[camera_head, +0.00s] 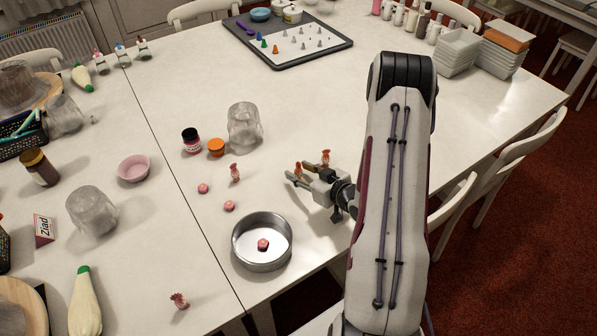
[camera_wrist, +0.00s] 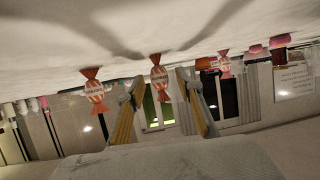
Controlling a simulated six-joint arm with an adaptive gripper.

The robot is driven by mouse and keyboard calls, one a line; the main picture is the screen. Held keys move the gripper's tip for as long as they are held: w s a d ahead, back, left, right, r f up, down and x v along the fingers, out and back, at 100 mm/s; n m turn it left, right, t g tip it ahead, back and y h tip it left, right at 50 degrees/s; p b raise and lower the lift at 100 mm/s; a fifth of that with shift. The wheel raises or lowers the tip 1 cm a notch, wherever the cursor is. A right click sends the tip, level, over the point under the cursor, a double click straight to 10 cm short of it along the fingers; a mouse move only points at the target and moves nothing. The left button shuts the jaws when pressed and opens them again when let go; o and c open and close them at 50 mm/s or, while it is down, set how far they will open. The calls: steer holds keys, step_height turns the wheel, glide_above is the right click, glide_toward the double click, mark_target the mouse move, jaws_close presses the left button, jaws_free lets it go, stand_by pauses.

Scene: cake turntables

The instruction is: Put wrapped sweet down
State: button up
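My gripper (camera_head: 292,178) is low over the table, right of centre, pointing left in the head view. Its two fingers (camera_wrist: 160,103) stand apart in the wrist view. A red-orange wrapped sweet (camera_wrist: 158,78) shows in the gap between them, clear of both fingers, its end at the tabletop. A second red-orange sweet (camera_wrist: 95,90) is left of the fingers and a pinker one (camera_wrist: 223,62) right. In the head view, sweets stand at the fingertips (camera_head: 298,167), just behind the gripper (camera_head: 326,157), further left (camera_head: 235,173) and near the front (camera_head: 180,300).
A round metal pan (camera_head: 236,249) with a pink piece inside stands front-left of the gripper. Two small pink pieces (camera_head: 229,206), a clear upturned glass (camera_head: 243,127), an orange pot (camera_head: 216,147) and a dark jar (camera_head: 191,141) are left.

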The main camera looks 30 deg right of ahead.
mark_target(298, 164)
steer(key=shift+w+a+f, duration=0.1)
steer(key=shift+w+f, duration=0.15)
steer(key=shift+w, duration=0.4)
steer(key=c, duration=0.9)
steer(key=shift+r, duration=0.25)
steer(key=shift+r, duration=4.75)
